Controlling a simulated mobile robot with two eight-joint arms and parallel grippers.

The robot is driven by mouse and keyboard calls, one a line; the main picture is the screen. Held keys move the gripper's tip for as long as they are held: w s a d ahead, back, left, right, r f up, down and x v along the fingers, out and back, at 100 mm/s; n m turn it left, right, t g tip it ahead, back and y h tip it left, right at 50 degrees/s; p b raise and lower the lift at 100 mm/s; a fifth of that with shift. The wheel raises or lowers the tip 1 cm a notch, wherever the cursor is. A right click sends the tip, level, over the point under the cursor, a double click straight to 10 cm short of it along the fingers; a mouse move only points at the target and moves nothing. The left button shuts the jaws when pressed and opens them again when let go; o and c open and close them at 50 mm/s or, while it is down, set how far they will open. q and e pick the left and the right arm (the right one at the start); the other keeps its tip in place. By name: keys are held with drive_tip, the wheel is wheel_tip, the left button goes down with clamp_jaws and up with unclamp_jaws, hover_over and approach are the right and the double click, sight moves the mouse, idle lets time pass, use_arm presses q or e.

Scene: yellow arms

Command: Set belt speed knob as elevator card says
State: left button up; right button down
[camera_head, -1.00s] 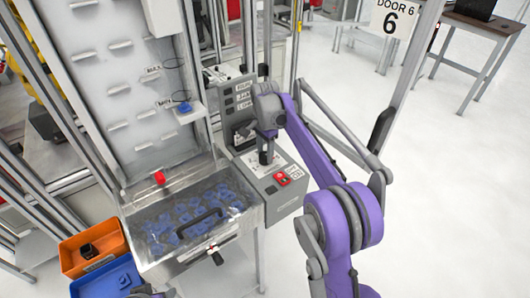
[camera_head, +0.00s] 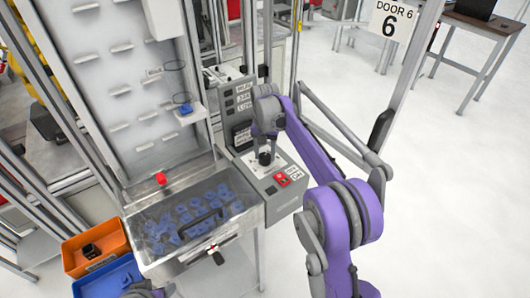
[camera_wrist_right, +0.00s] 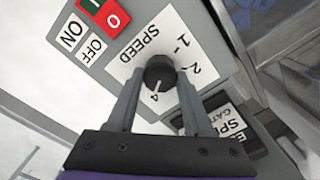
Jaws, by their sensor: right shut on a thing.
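The black belt speed knob (camera_wrist_right: 159,70) sits on a white dial plate (camera_wrist_right: 140,45) marked SPEED in the right wrist view. The digits 1, 2 and 4 show; any other is hidden. The knob's white line points down the picture towards the 4. My right gripper (camera_wrist_right: 159,82) is shut on the knob, one finger on each side. In the head view my right gripper (camera_head: 265,155) is over the control box (camera_head: 283,198).
A red switch (camera_head: 282,179) is beside the dial. Left of the box stands the inclined elevator (camera_head: 150,130) with a clear-lidded hopper (camera_head: 160,262) of blue parts. An orange bin (camera_head: 75,262) and a blue bin (camera_head: 90,288) are at lower left.

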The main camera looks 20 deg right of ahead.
drive_tip(key=n, duration=0.5)
drive_tip(key=shift+n, duration=0.3)
drive_tip(key=n, duration=0.5)
drive_tip(key=shift+p, duration=0.3)
drive_tip(key=n, duration=1)
drive_tip(key=shift+n, duration=0.4)
drive_tip(key=shift+c, duration=1.5)
unclamp_jaws()
